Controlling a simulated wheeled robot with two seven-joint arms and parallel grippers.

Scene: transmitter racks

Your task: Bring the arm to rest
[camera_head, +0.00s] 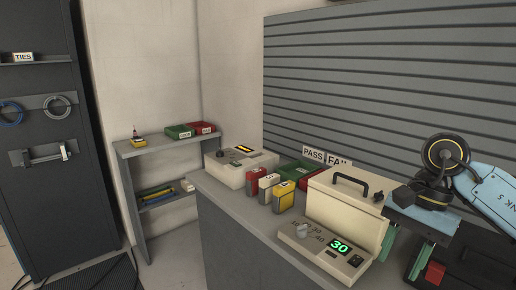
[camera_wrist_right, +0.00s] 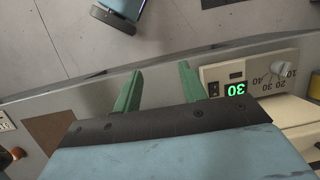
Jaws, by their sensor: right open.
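My right arm (camera_head: 490,190) comes in from the right edge in the head view, bent at a dark round joint. My right gripper (camera_head: 402,258) points down at the bench's right end, beside the beige box with a handle (camera_head: 345,205). In the right wrist view its two green fingers (camera_wrist_right: 160,84) are apart with nothing between them. A beige unit with a green "30" display (camera_head: 325,248) sits left of the gripper; in the wrist view this unit (camera_wrist_right: 262,75) is right of the fingers. My left gripper is not in view.
The grey bench (camera_head: 245,235) also bears several small red, white and yellow boxes, a beige device (camera_head: 240,165) and red and green bins near PASS and FAIL signs (camera_head: 326,157). A shelf (camera_head: 165,145) and dark cabinet (camera_head: 45,130) stand left. Open floor shows in front.

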